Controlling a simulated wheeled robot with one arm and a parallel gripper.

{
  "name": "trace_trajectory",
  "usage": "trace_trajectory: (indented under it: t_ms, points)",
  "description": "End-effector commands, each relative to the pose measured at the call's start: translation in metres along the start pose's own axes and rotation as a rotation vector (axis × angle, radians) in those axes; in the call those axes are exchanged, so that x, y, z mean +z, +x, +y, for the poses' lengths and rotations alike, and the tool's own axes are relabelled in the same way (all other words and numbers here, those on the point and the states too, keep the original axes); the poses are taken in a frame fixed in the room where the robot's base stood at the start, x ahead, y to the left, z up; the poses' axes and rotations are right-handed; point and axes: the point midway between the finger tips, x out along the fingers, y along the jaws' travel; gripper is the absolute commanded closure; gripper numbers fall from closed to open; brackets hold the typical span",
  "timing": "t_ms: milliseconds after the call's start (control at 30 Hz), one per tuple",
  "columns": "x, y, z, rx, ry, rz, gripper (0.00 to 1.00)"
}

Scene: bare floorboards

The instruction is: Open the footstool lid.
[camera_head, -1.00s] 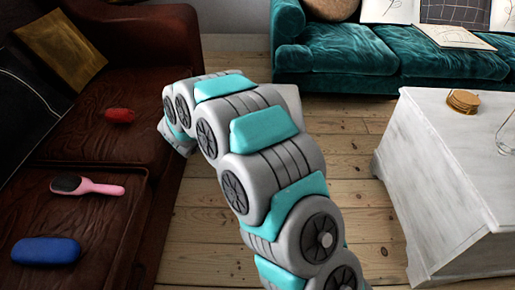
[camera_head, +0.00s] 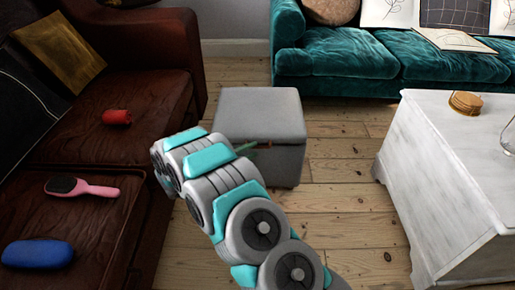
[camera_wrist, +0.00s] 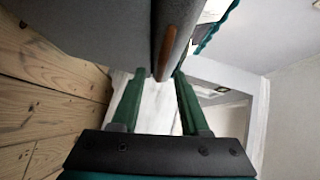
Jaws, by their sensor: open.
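The footstool (camera_head: 262,110) is a grey padded cube on the floorboards between the two sofas. Its lid is shut. My gripper (camera_head: 254,147) is at the front side of the footstool, near the lid's lower edge, partly hidden by my arm. In the wrist view the picture is turned sideways. The footstool's grey body (camera_wrist: 90,35) fills the upper left, with the lid edge (camera_wrist: 181,30) beside it and a small brown tab (camera_wrist: 167,50) there. My gripper's green fingers (camera_wrist: 159,76) are apart, with the lid edge in line with the gap. Contact cannot be told.
A brown leather sofa (camera_head: 150,70) on the left holds a red object (camera_head: 117,117), a pink hairbrush (camera_head: 82,188) and a blue case (camera_head: 38,254). A teal sofa (camera_head: 340,55) stands behind. A whitewashed chest (camera_head: 425,170) is at the right. Floor between is clear.

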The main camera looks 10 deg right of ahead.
Motion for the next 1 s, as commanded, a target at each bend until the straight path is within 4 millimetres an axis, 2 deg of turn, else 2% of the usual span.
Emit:
trace_trajectory:
  t_ms: [100, 300, 633, 1000]
  points:
    - [-0.001, 0.018, 0.000, -0.002, -0.001, 0.001, 0.55]
    - [-0.001, 0.034, 0.000, -0.001, 0.000, 0.002, 0.55]
    - [0.000, 0.036, 0.000, 0.000, -0.001, -0.001, 0.55]
    - [0.000, 0.036, 0.000, 0.000, -0.001, -0.002, 0.97]
